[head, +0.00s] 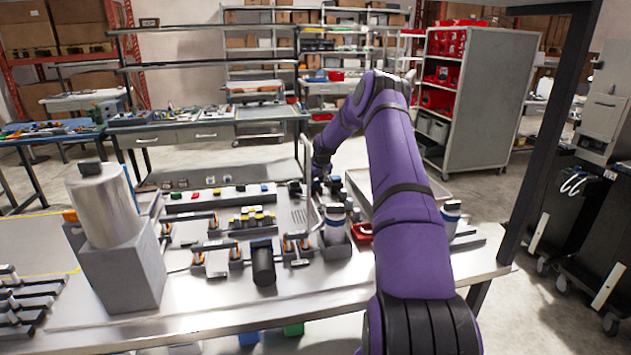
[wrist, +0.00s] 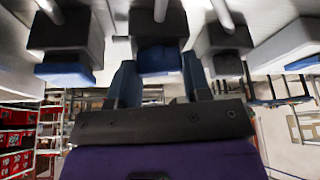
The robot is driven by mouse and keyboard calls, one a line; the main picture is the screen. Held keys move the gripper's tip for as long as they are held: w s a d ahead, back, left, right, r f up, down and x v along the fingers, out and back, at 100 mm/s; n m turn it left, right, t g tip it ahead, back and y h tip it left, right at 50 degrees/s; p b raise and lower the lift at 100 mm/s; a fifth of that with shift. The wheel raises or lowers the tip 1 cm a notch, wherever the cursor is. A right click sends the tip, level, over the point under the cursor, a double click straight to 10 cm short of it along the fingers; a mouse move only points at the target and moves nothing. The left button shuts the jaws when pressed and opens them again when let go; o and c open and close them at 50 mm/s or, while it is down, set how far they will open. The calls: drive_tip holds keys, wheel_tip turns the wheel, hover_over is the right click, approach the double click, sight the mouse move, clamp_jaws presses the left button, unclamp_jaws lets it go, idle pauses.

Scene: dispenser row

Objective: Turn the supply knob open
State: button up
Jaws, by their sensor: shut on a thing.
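In the wrist view, my gripper (wrist: 160,66) has its two dark blue fingers on either side of a dark block with a blue end (wrist: 158,30). This block is the middle one of three, each with a metal rod. The jaws are closed on it. I cannot tell for sure that this block is the supply knob, nor how far it is turned. In the head view, my gripper (head: 321,172) is small and dark at the back of the metal bench (head: 210,300), beside an upright metal frame. My purple arm hides part of the bench there.
Similar dark blocks flank the gripped one closely, at left (wrist: 65,38) and right (wrist: 222,42). The bench's front strip is mostly clear.

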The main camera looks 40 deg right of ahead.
drive_tip(key=n+y, duration=0.1)
drive_tip(key=n, duration=0.2)
drive_tip(key=shift+d+n+y, duration=0.1)
drive_tip(key=shift+n+y, duration=0.2)
drive_tip(key=n+y, duration=0.1)
drive_tip(key=n, duration=0.2)
drive_tip(key=shift+n, duration=0.3)
drive_tip(key=n+y, duration=0.1)
drive_tip(key=n, duration=0.2)
drive_tip(key=shift+d+n+g, duration=0.1)
drive_tip(key=shift+n+g, duration=0.2)
drive_tip(key=shift+n, duration=0.1)
drive_tip(key=shift+n+g+y, duration=0.6)
drive_tip(key=shift+n+y, duration=0.2)
drive_tip(key=shift+n, duration=1)
drive_tip(key=o, duration=0.9)
drive_tip(key=shift+r, duration=0.1)
